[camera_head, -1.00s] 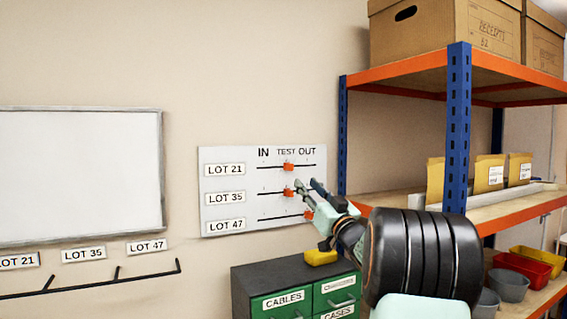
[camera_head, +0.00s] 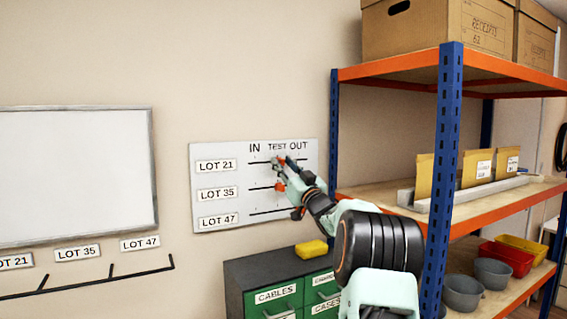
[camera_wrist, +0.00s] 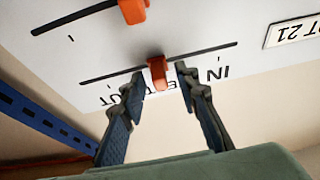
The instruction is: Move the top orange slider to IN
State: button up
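A white wall panel (camera_head: 205,155) has three dark slots with orange sliders beside the labels LOT 21, LOT 35 and LOT 47. The top orange slider (camera_head: 279,160) sits under TEST, between IN and OUT; it also shows in the wrist view (camera_wrist: 158,73). My gripper (camera_head: 287,165) is at this slider, reaching in from the lower right. In the wrist view its two fingers (camera_wrist: 160,76) are apart, one on each side of the slider, with gaps visible. The middle slider (camera_head: 280,187) is near mid-slot. The bottom slider (camera_head: 297,213) is largely hidden behind my gripper.
A green drawer cabinet (camera_head: 277,298) with a yellow object (camera_head: 311,249) on top stands below the panel. A shelf with a blue post (camera_head: 445,160) is close on the right.

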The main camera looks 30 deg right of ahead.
grip_shut()
dwell(0.3)
jog(key=shift+a, duration=0.1)
jog(key=a+b, duration=0.4)
jog(key=a, duration=0.1)
jog(key=a+b, duration=0.2)
jog(key=a, duration=0.1)
jog(key=shift+w+a, duration=0.1)
jog(key=shift+w, duration=0.2)
grip_release()
jog(key=shift+a, duration=0.15)
